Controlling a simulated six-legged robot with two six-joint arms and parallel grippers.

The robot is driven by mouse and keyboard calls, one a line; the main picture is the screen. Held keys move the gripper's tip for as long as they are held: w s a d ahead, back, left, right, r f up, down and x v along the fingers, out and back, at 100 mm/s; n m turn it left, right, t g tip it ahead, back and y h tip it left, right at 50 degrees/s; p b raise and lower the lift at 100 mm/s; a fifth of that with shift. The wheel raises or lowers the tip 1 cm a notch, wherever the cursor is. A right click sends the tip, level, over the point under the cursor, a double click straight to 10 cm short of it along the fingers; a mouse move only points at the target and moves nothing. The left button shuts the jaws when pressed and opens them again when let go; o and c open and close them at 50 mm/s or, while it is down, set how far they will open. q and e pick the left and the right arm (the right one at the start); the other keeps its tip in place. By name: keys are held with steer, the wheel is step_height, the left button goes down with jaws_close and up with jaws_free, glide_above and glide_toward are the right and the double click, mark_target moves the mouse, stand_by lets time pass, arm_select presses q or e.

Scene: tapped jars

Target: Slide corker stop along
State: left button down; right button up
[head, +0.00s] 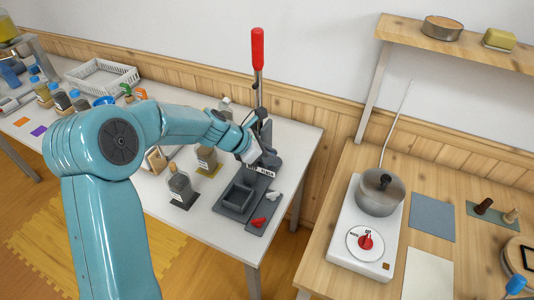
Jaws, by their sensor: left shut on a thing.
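The corker (257,90) stands at the right end of the white table, with a red-handled lever upright and a dark base. My left gripper (254,143) is at the corker's column, above the base. It is shut on a small part there, which looks like the corker stop; the jaws and wrist mostly hide it. A dark square holder (237,197) sits at the front of the base, with a red piece (258,222) and a pale piece (273,196) beside it. My right gripper is not in view.
Jars (181,187) stand left of the corker, close under my left arm. A white basket (102,76) is farther back. A gap separates this table from the wooden counter (452,190), which bears a hot plate (354,243) and a pot (380,195).

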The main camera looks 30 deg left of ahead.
arm_select(q)
steer(key=shift+d+r, duration=0.1)
steer(key=shift+d, duration=0.75)
steer(key=c, duration=1)
jaws_free()
steer(key=shift+w+d, duration=0.1)
steer(key=shift+d, duration=0.15)
steer(key=v, duration=1.6)
steer(key=shift+a+r, duration=0.1)
steer(key=shift+r, duration=0.05)
